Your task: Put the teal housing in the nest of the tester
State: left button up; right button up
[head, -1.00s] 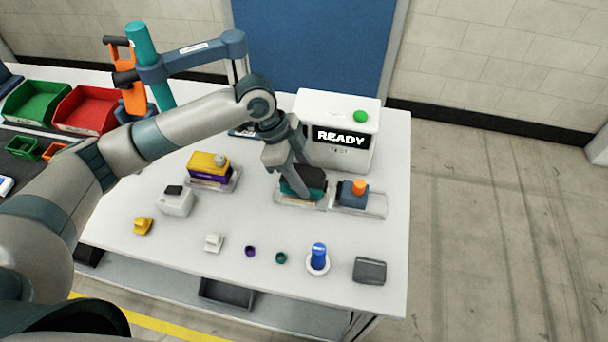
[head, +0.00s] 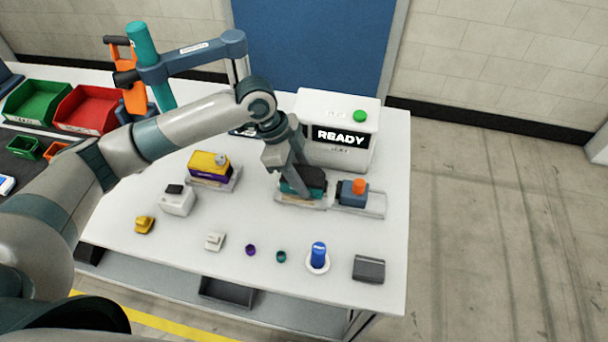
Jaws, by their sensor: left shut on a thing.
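The tester (head: 311,155) is a white box at the back right of the table, with a display reading READY and a green button on top. A pale fixture plate (head: 372,208) lies in front of it. My left gripper (head: 299,187) points down at the plate's left part and is shut on the teal housing (head: 288,189), which has a dark top. The housing is at the plate, partly hidden by the fingers; I cannot tell whether it is fully seated in the nest. My right gripper is not in view.
A blue block with an orange knob (head: 352,192) sits just right of the housing. A yellow and purple housing (head: 208,166) and a white device (head: 177,201) stand left. Small parts and a blue button (head: 318,255) line the front. A teal post with an arm (head: 150,60) rises behind.

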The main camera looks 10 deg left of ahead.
pick_arm(q)
jog(key=shift+f, duration=0.25)
jog(key=o, duration=1.2)
jog(key=shift+a+r, duration=0.1)
jog(key=b+v, duration=0.4)
jog(key=v, duration=1.3)
